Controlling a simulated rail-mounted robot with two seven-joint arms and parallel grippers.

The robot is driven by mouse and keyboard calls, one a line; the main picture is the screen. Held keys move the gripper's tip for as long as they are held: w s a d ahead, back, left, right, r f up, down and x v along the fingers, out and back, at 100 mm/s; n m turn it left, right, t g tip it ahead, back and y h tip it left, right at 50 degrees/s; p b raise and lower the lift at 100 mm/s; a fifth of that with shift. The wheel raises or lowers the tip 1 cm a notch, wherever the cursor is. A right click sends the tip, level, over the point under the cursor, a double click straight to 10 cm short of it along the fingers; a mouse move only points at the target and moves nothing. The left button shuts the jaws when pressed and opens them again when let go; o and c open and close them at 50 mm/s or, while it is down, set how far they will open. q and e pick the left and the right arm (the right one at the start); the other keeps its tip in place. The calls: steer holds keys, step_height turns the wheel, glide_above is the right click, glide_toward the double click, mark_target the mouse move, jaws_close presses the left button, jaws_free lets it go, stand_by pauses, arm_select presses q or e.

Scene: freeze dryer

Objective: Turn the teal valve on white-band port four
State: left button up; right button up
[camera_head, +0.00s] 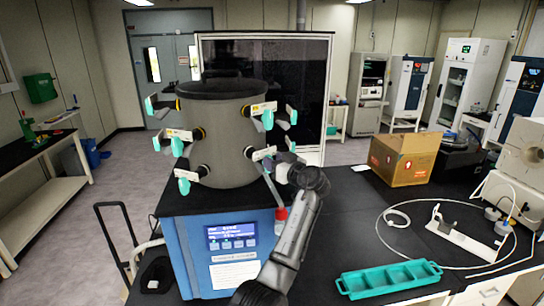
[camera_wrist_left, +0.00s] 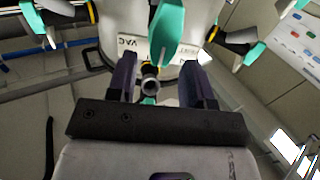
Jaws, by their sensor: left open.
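The grey drum (camera_head: 222,140) of the freeze dryer carries several side ports with teal valve handles and pale label plates; port numbers are not readable. My left gripper (camera_head: 284,168) is beside the lower right port, close to its white label plate (camera_head: 264,153) and teal handle (camera_head: 268,165). In the left wrist view my left gripper (camera_wrist_left: 158,70) is open. A round tube end (camera_wrist_left: 150,87) lies between its fingers in the picture, with a teal handle (camera_wrist_left: 168,30) and a plate (camera_wrist_left: 145,46) reading VAC beyond. Contact cannot be told. My right gripper is not in view.
Other teal handles (camera_head: 184,186) stick out around the drum. A cardboard box (camera_head: 404,158), a teal tray (camera_head: 390,278) and a looped tube (camera_head: 379,232) are on the black bench at right.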

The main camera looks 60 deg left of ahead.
arm_select(q)
steer(key=shift+s+a, duration=0.1)
steer(key=shift+a, duration=0.7)
steer(key=shift+c, duration=0.2)
jaws_close()
